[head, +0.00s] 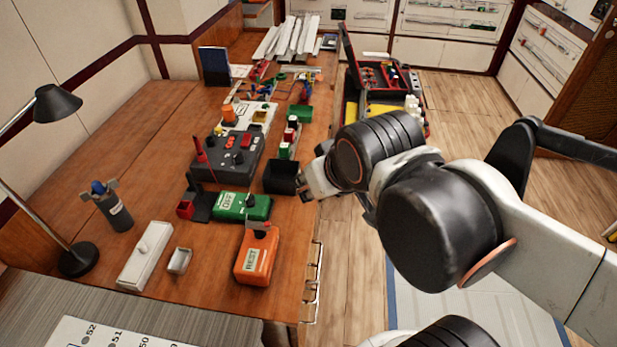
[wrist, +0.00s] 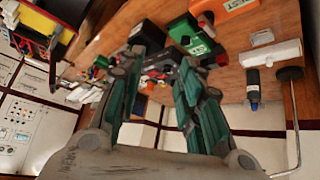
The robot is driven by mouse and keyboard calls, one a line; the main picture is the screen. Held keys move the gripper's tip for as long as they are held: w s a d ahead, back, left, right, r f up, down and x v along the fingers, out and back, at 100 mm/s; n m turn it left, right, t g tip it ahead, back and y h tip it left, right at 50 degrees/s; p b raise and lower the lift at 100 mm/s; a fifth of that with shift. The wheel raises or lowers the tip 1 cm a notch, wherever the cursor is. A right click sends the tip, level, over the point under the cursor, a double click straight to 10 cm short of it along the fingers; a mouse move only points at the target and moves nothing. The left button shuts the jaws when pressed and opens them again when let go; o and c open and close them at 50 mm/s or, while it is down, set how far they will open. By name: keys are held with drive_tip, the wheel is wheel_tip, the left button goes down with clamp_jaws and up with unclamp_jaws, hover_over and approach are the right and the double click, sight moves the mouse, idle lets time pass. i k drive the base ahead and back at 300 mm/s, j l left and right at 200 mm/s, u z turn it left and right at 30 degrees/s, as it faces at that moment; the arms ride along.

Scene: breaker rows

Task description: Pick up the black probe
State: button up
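My gripper (head: 312,182) is at the bench's right edge, close beside a small open black bin (head: 282,178). In the wrist view my gripper (wrist: 153,68) has its two green-grey fingers spread apart, with nothing visibly held between them. A dark upright piece (head: 200,203), possibly the black probe in a holder, stands left of the green OFF block, away from my gripper; I cannot make it out for certain. A red probe-like stick (head: 199,149) rises beside the black control box (head: 232,158). The black bin also shows in the wrist view (wrist: 147,35), beyond the fingers.
A green OFF block (head: 242,206) and an orange RESET block (head: 257,254) sit on the wooden bench (head: 155,210). A lamp (head: 76,258) and a pen cup (head: 115,213) stand left. An open red toolbox (head: 383,80) stands behind my arm.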

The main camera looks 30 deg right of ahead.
sight(192, 184)
drive_tip(key=i+l+u, duration=0.25)
drive_tip(key=l+u, duration=0.2)
drive_tip(key=l, duration=0.2)
drive_tip(key=i+l+u, duration=0.25)
drive_tip(key=l, duration=0.15)
drive_tip(key=l+u, duration=0.25)
drive_tip(key=l, duration=0.15)
drive_tip(key=i+l+u, duration=0.15)
drive_tip(key=l, duration=0.1)
